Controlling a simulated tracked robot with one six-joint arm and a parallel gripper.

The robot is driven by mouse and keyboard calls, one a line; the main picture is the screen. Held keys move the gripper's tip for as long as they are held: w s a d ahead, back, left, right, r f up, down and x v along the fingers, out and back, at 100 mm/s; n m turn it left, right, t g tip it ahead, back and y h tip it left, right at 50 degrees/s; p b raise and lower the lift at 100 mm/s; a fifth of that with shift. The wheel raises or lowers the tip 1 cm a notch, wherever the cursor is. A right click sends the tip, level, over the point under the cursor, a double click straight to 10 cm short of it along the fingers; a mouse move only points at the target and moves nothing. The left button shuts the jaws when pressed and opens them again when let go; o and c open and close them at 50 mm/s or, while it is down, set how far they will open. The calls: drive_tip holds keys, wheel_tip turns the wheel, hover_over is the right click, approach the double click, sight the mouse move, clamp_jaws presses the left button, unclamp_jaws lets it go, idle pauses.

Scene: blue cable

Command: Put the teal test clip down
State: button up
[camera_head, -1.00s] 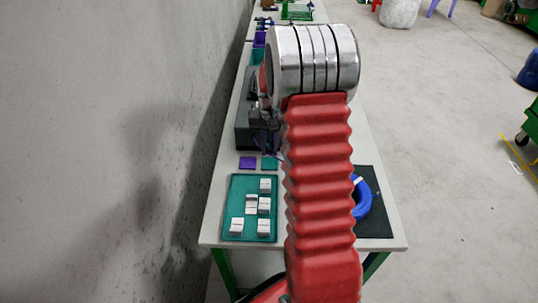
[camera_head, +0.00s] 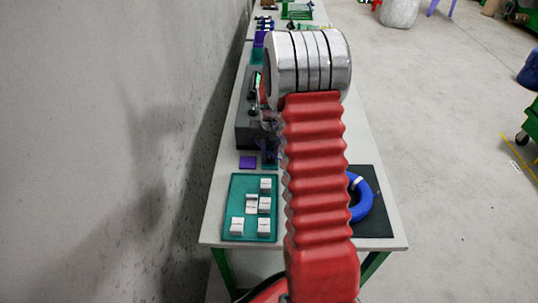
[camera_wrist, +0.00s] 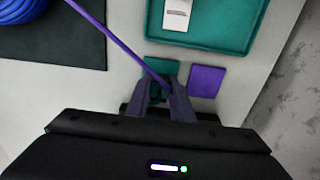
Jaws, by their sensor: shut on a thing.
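My gripper (camera_wrist: 163,90) points down at the bottom middle of the wrist view, its fingers closed on the teal test clip (camera_wrist: 155,92). Only a small dark part of the clip shows between the fingers. A thin purple line (camera_wrist: 115,40) runs from the top left to the fingers; I cannot tell what it joins. A flat teal square (camera_wrist: 163,67) lies just beyond the fingertips, partly covered by them. A purple square (camera_wrist: 207,81) lies to its right. In the head view my gripper (camera_head: 268,148) is over the teal square; I cannot tell whether the clip touches it.
A teal tray (camera_head: 236,180) with several white blocks stands near the squares. A blue cable coil (camera_head: 362,200) lies on a dark mat (camera_head: 376,228) to the right, partly behind my arm. A dark grey box (camera_head: 245,125) stands farther back. Bare table shows between tray and mat.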

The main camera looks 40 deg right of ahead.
sight(270, 153)
drive_tip(key=shift+f, duration=0.15)
drive_tip(key=o, duration=1)
drive_tip(key=shift+r, duration=0.2)
wheel_tip(270, 153, up, 13)
drive_tip(key=shift+f, duration=0.1)
idle(0.4)
